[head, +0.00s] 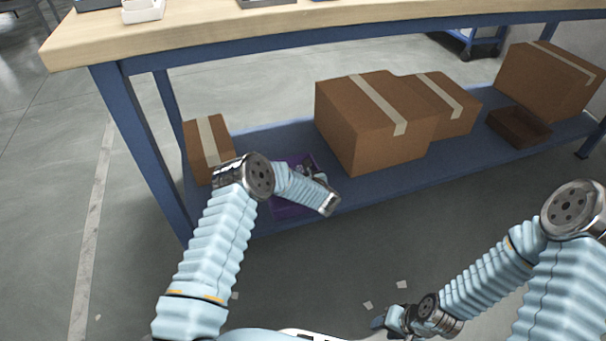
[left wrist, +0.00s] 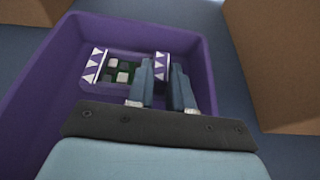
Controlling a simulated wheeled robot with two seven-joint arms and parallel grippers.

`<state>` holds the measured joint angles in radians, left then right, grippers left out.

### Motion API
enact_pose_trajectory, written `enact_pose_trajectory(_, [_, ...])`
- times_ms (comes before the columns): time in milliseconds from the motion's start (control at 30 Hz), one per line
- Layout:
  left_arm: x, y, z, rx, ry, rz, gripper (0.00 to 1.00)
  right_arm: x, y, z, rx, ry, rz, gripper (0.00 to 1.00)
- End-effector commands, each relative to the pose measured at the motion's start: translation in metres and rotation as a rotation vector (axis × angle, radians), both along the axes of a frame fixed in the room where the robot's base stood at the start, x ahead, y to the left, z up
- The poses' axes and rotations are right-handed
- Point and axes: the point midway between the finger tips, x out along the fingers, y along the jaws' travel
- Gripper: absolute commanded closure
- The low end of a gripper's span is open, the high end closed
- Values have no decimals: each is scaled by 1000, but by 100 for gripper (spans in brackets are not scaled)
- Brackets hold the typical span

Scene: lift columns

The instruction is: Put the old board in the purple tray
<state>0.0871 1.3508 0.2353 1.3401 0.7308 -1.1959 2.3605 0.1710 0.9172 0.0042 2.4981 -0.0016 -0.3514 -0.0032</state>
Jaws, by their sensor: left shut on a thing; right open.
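The purple tray (head: 283,211) stands on the blue lower shelf, mostly hidden behind my left arm in the head view. In the left wrist view the tray (left wrist: 38,112) surrounds the old board (left wrist: 119,71), a dark green piece with pale blocks and purple-and-white triangle-patterned ends. My left gripper (left wrist: 164,82) reaches into the tray and is shut on the board's right end. Whether the board touches the tray floor I cannot tell. In the head view the left gripper (head: 318,172) is partly hidden by my wrist. My right gripper (head: 382,322) is open, low above the floor.
A small carton (head: 209,148) stands left of the tray, and a large carton (head: 365,125) stands close on its right. More cartons and a brown open box (head: 518,127) sit further right. The wooden tabletop (head: 300,18) overhangs the shelf. Pale scraps lie on the floor.

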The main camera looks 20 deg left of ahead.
Motion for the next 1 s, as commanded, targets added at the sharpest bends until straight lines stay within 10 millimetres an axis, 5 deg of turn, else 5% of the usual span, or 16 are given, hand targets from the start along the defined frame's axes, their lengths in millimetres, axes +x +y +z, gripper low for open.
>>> enact_pose_trajectory(333, [0,0,-5,1,-1,0,100,0,1,-7,2,2,2,57])
enact_pose_trajectory(367, [0,0,-5,0,0,0,75,0,1,-7,2,1,2,57])
enact_pose_trajectory(500, [0,0,-5,0,0,0,54,0,1,-7,2,1,2,57])
enact_pose_trajectory(800, [0,0,-4,0,0,0,54,0,1,-5,2,1,2,57])
enact_pose_trajectory(1000, [0,0,16,0,0,0,54,0,-1,18,-2,-2,-2,57])
